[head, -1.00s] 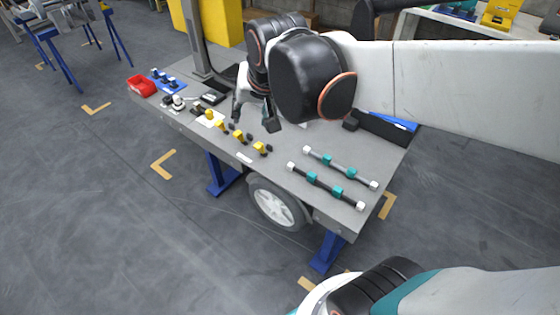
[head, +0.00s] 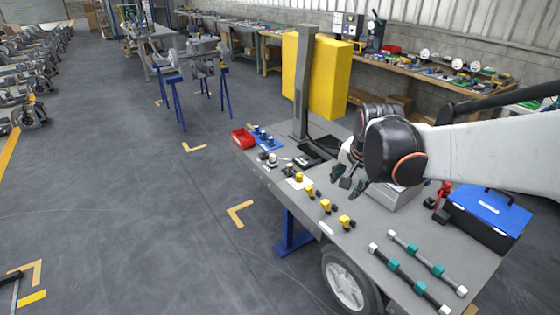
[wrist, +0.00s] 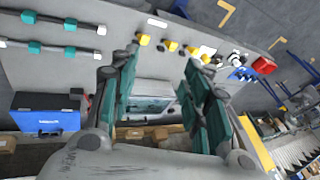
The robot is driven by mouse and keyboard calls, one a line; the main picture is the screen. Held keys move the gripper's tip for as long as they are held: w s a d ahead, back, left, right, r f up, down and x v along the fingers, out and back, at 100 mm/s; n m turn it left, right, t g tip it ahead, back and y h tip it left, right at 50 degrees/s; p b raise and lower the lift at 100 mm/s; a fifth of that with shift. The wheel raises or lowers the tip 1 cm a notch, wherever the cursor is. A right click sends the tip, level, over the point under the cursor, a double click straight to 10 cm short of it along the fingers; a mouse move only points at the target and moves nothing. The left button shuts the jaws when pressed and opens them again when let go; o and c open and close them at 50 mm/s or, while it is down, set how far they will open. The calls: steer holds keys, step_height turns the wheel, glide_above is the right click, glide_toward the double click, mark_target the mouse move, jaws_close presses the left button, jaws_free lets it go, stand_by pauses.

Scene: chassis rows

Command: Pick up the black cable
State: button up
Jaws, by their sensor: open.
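The black cable (head: 409,281) lies straight along the front right edge of the workbench (head: 367,254). It has white ends and teal pieces on it. In the wrist view it is the upper of two strips (wrist: 50,20) at the top left. A similar grey cable (head: 427,262) lies parallel behind it, apart from it. My gripper (head: 347,183) is above the bench, behind the row of yellow parts, left of and away from both cables. In the wrist view my gripper's (wrist: 160,68) green-padded fingers are spread with nothing between them.
Several yellow parts (head: 325,206) stand along the front edge. A blue-lidded box (head: 488,216) and a grey box (head: 395,196) stand behind the cables. A red bin (head: 242,138) is at the far left end. A post (head: 303,85) rises at the back.

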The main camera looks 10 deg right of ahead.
steer(key=d+f+m+g, duration=0.2)
steer(key=d+f+m, duration=0.6)
steer(key=d+f, duration=0.15)
steer(key=m+g+y, duration=0.1)
steer(key=m+g, duration=0.2)
steer(key=m, duration=0.9)
glide_above(396, 263)
step_height(396, 263, down, 14)
steer(key=f, duration=0.2)
steer(key=f+b, duration=0.1)
steer(key=f, duration=0.2)
steer(key=f+b, duration=0.1)
steer(key=f, duration=0.1)
steer(key=shift+s+f, duration=0.35)
steer(key=shift+w+d+f+b, duration=0.15)
steer(key=shift+f+b, duration=0.65)
steer(key=shift+f, duration=0.8)
steer(key=shift+w+a+f+b, duration=0.15)
steer(key=shift+f+b, duration=0.65)
steer(key=shift+f, duration=0.75)
steer(key=shift+r, duration=0.1)
steer(key=shift+c, duration=0.5)
jaws_close()
